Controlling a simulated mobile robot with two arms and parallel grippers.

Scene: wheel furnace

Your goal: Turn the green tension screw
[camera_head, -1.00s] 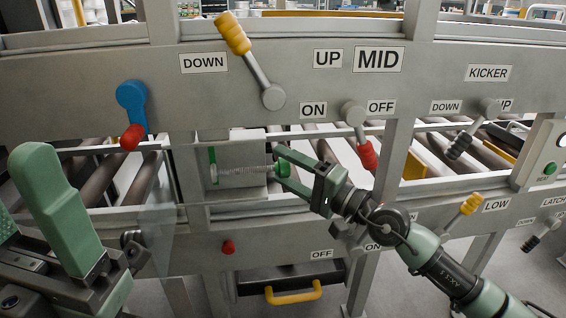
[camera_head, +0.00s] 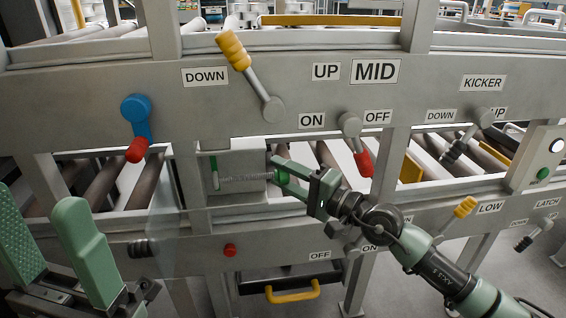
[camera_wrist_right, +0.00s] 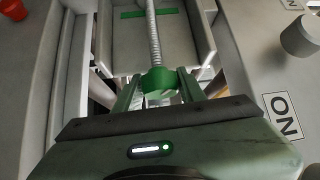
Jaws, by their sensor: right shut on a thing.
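The green tension screw (camera_head: 280,176) is a round green knob on a threaded grey shaft (camera_head: 240,178), set in a grey box-shaped recess (camera_head: 235,160) of the machine. In the right wrist view the knob (camera_wrist_right: 158,79) sits between the two fingers, with the shaft (camera_wrist_right: 153,38) running away from it. My right gripper (camera_head: 282,177) is shut on the knob, reaching in from the right. Its fingers partly cover the knob in the head view. My left gripper (camera_head: 38,205) is at the lower left, open and empty, well away from the screw. A green strip (camera_head: 214,172) marks the recess's far side.
Around the screw are a yellow-handled lever (camera_head: 248,75), a blue lever with red grip (camera_head: 137,128), a red-gripped ON/OFF lever (camera_head: 357,143) and a red knob (camera_head: 230,250). A yellow drawer handle (camera_head: 292,293) is below. Free floor shows at the lower right.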

